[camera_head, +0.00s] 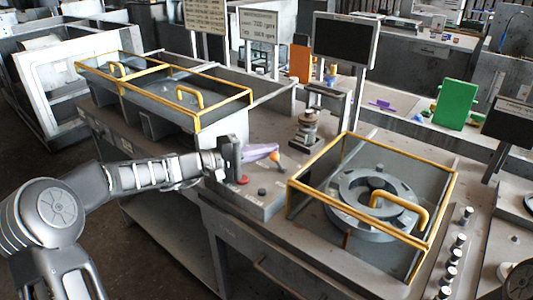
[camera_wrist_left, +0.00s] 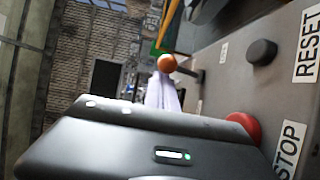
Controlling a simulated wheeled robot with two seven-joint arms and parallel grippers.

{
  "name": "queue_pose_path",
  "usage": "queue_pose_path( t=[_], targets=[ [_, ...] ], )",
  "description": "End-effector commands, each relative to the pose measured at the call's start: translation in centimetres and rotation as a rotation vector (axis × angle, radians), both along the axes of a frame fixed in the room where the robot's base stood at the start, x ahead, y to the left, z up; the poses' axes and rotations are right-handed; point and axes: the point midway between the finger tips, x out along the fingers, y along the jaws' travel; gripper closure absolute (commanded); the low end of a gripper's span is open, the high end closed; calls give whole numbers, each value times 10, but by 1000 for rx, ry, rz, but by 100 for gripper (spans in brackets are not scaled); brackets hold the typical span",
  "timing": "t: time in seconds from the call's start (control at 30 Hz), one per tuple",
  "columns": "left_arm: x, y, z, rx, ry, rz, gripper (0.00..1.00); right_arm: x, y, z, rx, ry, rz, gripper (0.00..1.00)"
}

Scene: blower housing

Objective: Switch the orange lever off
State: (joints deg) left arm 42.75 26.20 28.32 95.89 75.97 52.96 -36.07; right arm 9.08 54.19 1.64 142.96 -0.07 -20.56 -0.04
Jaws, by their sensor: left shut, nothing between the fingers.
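The orange lever shows as an orange ball knob (camera_head: 275,157) on the grey control box in front of the yellow-framed machine. In the left wrist view its ball (camera_wrist_left: 167,63) sits just past my fingertips, with a short dark stem behind it. My left gripper (camera_head: 267,151) is shut and empty, its pale fingers pointing right with the tips close beside the lever. In the left wrist view the fingers of my left gripper (camera_wrist_left: 163,88) end near the ball; I cannot tell whether they touch it. My right gripper is not in view.
A red STOP button (camera_head: 243,179) and a black RESET button (camera_head: 262,191) are on the same box, below the gripper. A yellow-framed guard (camera_head: 432,242) over a round housing stands to the right. A second yellow-framed guard (camera_head: 160,68) is at the back left.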

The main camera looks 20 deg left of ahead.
Motion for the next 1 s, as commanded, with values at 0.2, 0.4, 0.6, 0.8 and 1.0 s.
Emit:
queue_pose_path(
  t=[0.2,0.4,0.6,0.8,1.0],
  targets=[
    [-12,15,-1,2,1,4,100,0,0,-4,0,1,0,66],
    [-33,39,0,2,0,5,100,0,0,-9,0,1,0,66],
    [-49,56,2,1,-1,2,100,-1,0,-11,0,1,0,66],
    [-53,58,3,-1,-1,-1,100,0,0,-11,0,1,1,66],
    [-53,58,3,-1,-1,-1,100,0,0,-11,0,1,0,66]
  ],
)
